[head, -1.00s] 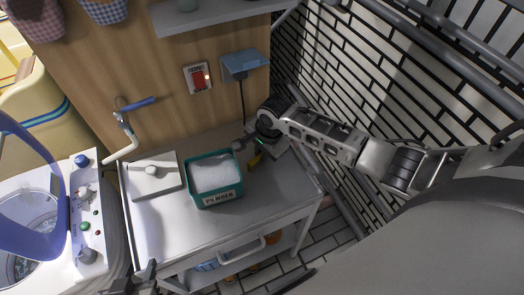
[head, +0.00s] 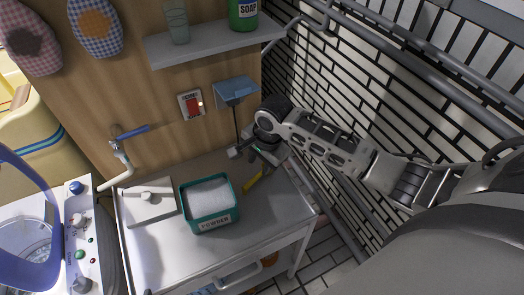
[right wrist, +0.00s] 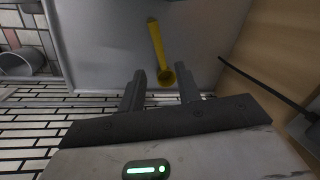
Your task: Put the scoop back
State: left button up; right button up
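A yellow scoop (head: 254,181) lies on the grey cart top, just right of a teal box (head: 211,222) of white powder labelled POWDER. My right gripper (head: 252,154) is above and behind the scoop, apart from it. In the right wrist view the gripper (right wrist: 161,82) is open, its fingers spread and empty. There the scoop (right wrist: 157,45) lies beyond the fingertips, its rounded end toward the gap between them. My left gripper does not show clearly in the head view.
A tap with a blue handle (head: 132,132), a red switch (head: 192,104) and a blue wall fitting (head: 236,91) are behind. A tiled wall (head: 330,130) rises on the right. The cart's front right (head: 270,220) is clear.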

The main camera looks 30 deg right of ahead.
jog(key=r, duration=0.4)
jog(key=shift+s+d+r, duration=0.1)
jog(key=shift+s+d, duration=0.05)
jog(key=shift+s, duration=0.25)
jog(key=s+a+f+n+t, duration=0.1)
jog(key=s+a+n, duration=0.2)
jog(key=s+n, duration=0.25)
jog(key=s+a+f+n, duration=0.1)
jog(key=s+a+n, duration=0.25)
jog(key=s, duration=0.25)
jog(key=s+d+r+n, duration=0.3)
jog(key=s+d+n, duration=0.1)
jog(key=s+n, duration=0.4)
jog(key=w+a+f+t+y, duration=0.1)
jog(key=w+a+f+t, duration=0.1)
jog(key=f+t, duration=0.1)
jog(key=w+a+f+t, duration=0.2)
jog(key=a+f+t, duration=0.1)
jog(key=f, duration=0.3)
jog(key=shift+w+a+f+t+y, duration=0.2)
jog(key=shift+w+f+t+y, duration=0.1)
jog(key=shift+w+t+y, duration=0.15)
